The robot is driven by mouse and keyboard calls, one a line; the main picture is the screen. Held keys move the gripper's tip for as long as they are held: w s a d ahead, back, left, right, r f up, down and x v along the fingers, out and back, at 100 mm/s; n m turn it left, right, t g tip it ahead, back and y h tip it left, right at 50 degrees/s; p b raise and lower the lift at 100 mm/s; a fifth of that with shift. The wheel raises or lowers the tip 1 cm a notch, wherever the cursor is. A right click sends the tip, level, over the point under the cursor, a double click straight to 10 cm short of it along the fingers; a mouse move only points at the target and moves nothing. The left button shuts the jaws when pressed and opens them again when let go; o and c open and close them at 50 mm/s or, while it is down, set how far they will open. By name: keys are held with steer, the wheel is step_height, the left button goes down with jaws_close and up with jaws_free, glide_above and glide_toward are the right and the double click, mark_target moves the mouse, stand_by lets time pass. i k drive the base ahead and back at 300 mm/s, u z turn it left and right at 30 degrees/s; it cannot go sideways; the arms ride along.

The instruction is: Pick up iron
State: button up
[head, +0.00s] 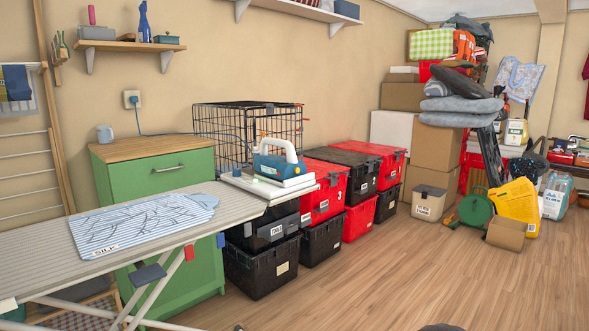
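The iron (281,164) is blue with a white handle. It rests on a pale, flat stand (268,187) at the right end of the ironing board (85,262). A thin blue cord runs from the wall socket (132,98) toward the iron, and part of its path is hard to follow behind the wire cage. A blue-and-white striped cloth (135,226) marked "SILK" lies flat on the board, left of the iron.
A green cabinet (165,172) with a mug (105,134) stands behind the board. A wire cage (230,122) and stacked black and red totes (322,198) stand behind and right of the iron. The wooden floor (400,280) at the front right is mostly clear.

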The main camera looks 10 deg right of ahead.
mark_target(275, 167)
steer(key=z, duration=0.55)
steer(key=i, duration=1.35)
steer(key=u, duration=0.3)
